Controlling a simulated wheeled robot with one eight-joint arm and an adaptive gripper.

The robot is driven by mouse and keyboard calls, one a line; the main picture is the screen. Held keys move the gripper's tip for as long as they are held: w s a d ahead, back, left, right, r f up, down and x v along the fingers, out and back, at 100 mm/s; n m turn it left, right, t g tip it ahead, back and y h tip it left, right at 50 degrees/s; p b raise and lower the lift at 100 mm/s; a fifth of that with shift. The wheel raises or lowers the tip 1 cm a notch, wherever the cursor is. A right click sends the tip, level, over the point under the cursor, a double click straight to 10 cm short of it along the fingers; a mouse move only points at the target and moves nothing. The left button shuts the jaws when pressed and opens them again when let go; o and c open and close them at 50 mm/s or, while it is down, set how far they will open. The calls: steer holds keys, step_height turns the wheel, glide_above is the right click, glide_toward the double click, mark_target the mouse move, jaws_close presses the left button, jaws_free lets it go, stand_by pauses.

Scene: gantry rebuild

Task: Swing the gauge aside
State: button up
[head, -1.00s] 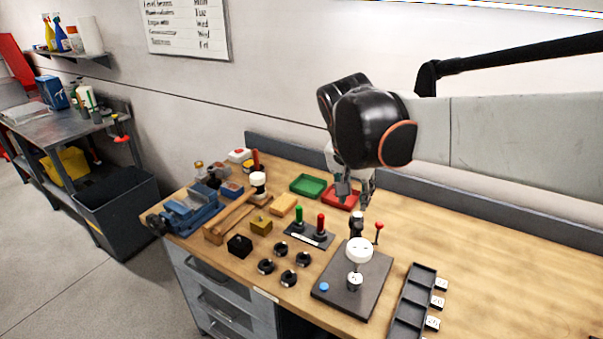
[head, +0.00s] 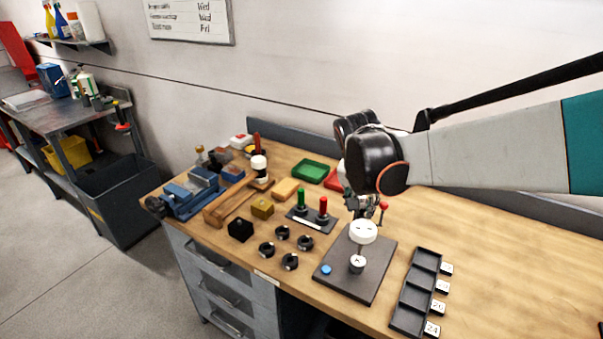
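The gauge is a white round dial (head: 363,232) on a dark flat base plate (head: 378,268) at the bench's front middle. A small white-topped cylinder (head: 357,264) stands on the plate below the dial, with a blue button (head: 326,269) beside it. A red ball knob (head: 384,206) shows just behind and right of the dial. My gripper (head: 363,208) points down directly behind the dial, close to the knob. My arm and the dial partly hide it. I cannot tell whether its fingers touch anything or how far apart they are.
A dark divided tray (head: 414,294) with numbered white tags lies right of the plate. A stand with green and red handles (head: 312,219), several black rings (head: 283,246) and a black block (head: 240,230) lie left. Green tray (head: 314,170) is behind. The bench's right is largely clear.

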jaws_close()
steer(key=w+d+n+y+p, duration=0.3)
steer(key=d+n+y, duration=0.2)
steer(key=n, duration=1.1)
steer(key=shift+d+g+y, duration=0.3)
steer(key=shift+d+y, duration=0.1)
steer(key=shift+d, duration=0.55)
steer(key=shift+w, duration=0.15)
